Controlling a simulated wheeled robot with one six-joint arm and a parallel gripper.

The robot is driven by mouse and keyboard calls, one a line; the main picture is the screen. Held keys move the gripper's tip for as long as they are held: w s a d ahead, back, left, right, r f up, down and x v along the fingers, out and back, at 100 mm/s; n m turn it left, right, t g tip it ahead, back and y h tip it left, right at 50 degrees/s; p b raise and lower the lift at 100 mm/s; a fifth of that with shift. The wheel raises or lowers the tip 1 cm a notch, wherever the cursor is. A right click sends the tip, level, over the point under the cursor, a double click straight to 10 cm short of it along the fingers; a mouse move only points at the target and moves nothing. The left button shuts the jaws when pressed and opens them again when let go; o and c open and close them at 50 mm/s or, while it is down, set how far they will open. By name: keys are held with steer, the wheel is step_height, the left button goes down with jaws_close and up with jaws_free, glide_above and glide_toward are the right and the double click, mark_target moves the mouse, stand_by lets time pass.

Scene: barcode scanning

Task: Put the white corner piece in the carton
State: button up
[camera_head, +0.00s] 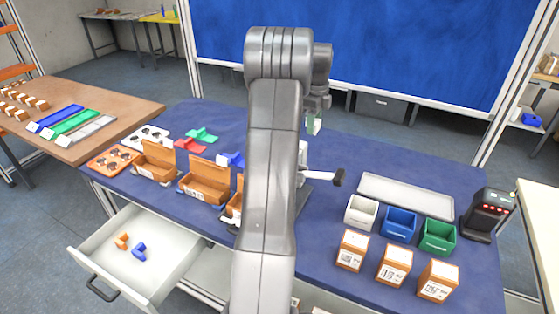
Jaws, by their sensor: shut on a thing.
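My gripper (317,106) is raised over the back middle of the blue table, just right of my arm. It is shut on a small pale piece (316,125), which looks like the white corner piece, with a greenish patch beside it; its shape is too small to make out. Open brown cartons stand left of my arm: one at the left (152,168), one in the middle (203,186), and one (233,209) mostly hidden behind my arm. The gripper is apart from them, to their right and higher.
Green (203,135), red (191,146) and blue (230,159) pieces lie behind the cartons. An open drawer (180,257) juts out at front left. At right are a grey tray (408,197), white, blue and green bins (398,225), labelled boxes (394,264) and a black device (488,213).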

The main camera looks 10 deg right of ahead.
steer(key=f+p, duration=0.1)
steer(key=f, duration=0.8)
steer(key=f+p, duration=0.1)
steer(key=f, duration=0.8)
steer(key=shift+w+p, duration=0.2)
steer(key=shift+p, duration=0.2)
steer(key=shift+f, duration=0.2)
steer(key=o, duration=0.9)
steer(key=shift+r, duration=0.1)
